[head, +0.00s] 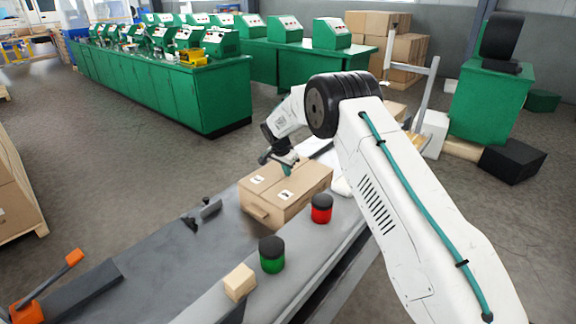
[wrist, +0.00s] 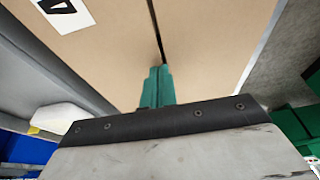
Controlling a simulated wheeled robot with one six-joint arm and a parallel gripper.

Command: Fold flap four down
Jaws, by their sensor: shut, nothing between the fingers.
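A cardboard box (head: 300,200) sits on the grey bench, with its top flaps lying about flat and small white labels on them. In the wrist view the box top (wrist: 195,30) fills the upper part, with a dark seam running up from the closed fingertips (wrist: 157,85). A label shows at the upper left. I cannot tell which flap is number four, or whether the fingers touch the cardboard.
A red button (head: 321,209), a green button (head: 272,254) and a small wooden block (head: 240,282) stand along the bench's near edge. A small dark bracket (head: 210,208) is left of the box. Green cabinets (head: 160,85) stand behind across open floor.

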